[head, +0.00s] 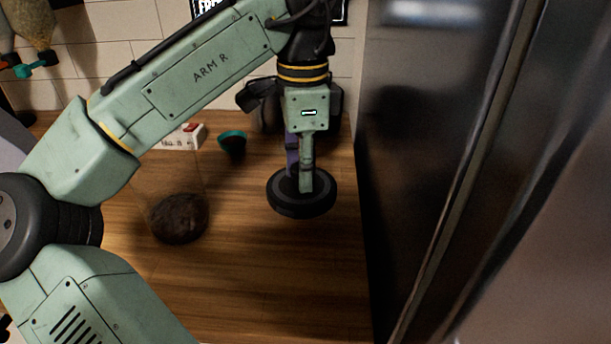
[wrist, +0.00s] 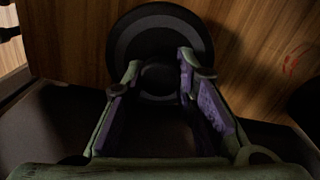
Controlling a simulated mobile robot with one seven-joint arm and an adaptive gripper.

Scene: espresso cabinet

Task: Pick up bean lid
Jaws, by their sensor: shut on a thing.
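The bean lid (head: 302,208) is a round black disc with a raised knob in its middle, over the right part of the wooden counter. In the wrist view the lid (wrist: 160,17) is at the top centre, with a grey ring on its face. My gripper (head: 299,184) points down and is shut on the lid's knob, one finger on each side, as the wrist view (wrist: 163,78) also shows. I cannot tell whether the lid touches the counter or hangs just above it.
A clear container with dark beans (head: 178,220) stands on the counter left of the lid. A teal-rimmed dark item (head: 232,142) and a red-and-white box (head: 186,137) are behind. A tall shiny metal cabinet (head: 430,170) borders the counter on the right. The front counter is clear.

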